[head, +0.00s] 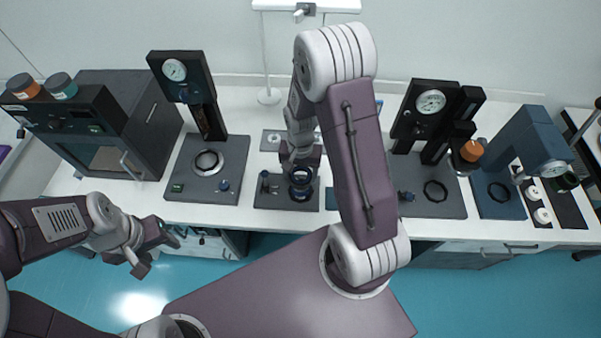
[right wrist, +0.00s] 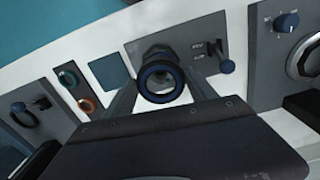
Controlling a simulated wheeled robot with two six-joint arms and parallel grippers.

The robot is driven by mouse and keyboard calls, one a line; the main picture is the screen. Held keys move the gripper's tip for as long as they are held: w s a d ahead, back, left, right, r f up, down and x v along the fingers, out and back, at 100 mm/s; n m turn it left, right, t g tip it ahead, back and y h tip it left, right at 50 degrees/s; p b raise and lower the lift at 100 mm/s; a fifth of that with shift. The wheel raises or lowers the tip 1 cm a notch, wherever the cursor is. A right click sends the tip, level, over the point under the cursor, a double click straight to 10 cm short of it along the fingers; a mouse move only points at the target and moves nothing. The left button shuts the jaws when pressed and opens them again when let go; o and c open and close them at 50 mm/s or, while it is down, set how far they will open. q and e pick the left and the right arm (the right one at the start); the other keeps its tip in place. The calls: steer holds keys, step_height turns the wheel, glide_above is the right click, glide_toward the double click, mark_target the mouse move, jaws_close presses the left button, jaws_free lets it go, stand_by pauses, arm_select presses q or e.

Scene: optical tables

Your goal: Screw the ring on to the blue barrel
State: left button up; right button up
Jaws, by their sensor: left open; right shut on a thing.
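In the head view my right gripper (head: 302,162) reaches down over a dark station in the middle of the bench. In the right wrist view its two fingers (right wrist: 162,92) stand on either side of a dark round ring (right wrist: 160,101) and are shut on it. A blue rim, seemingly the blue barrel (right wrist: 148,72), shows inside the ring, with a pale centre. The ring and barrel look in line, but I cannot tell whether the threads engage. In the head view a dark round part (head: 301,190) shows under the gripper. My left gripper (head: 158,252) is open and empty, in front of the bench.
The station plate (head: 270,202) has a small knob post on its left. A gauge station (head: 180,182) stands to the left, a second gauge station (head: 425,205) to the right. A dark oven-like box (head: 95,125) with jars is at far left.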

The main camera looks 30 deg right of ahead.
steer(key=shift+f+b, duration=1)
steer(key=shift+f, duration=0.55)
stand_by(1.1)
stand_by(0.6)
steer(key=shift+f, duration=0.55)
stand_by(1.4)
